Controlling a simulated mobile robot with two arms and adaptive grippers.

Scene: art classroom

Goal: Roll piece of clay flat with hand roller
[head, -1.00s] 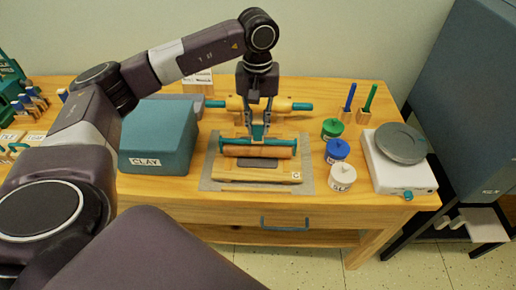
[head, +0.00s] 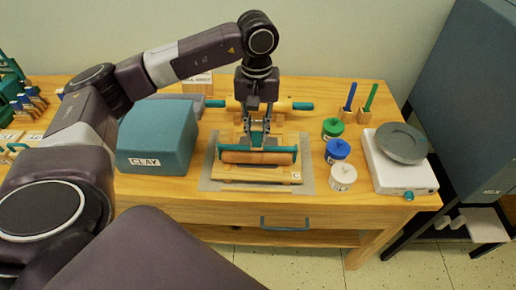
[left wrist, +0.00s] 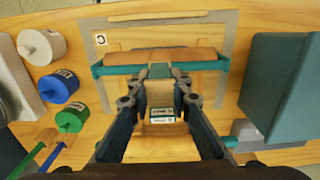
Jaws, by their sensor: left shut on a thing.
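The hand roller (head: 258,157) has a wooden cylinder and a teal frame. In the left wrist view, the fingers (left wrist: 160,80) close at the handle, with the roller (left wrist: 158,57) just beyond. The piece of clay cannot be made out now; the roller seems to cover it. My right gripper is not in view.
A teal box labelled CLAY (head: 160,140) stands left of the mat. A rolling pin (head: 292,105) lies behind my gripper. Green (head: 333,128), blue (head: 338,150) and white (head: 343,175) jars and a scale (head: 396,172) stand to the right. The table's front edge is clear.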

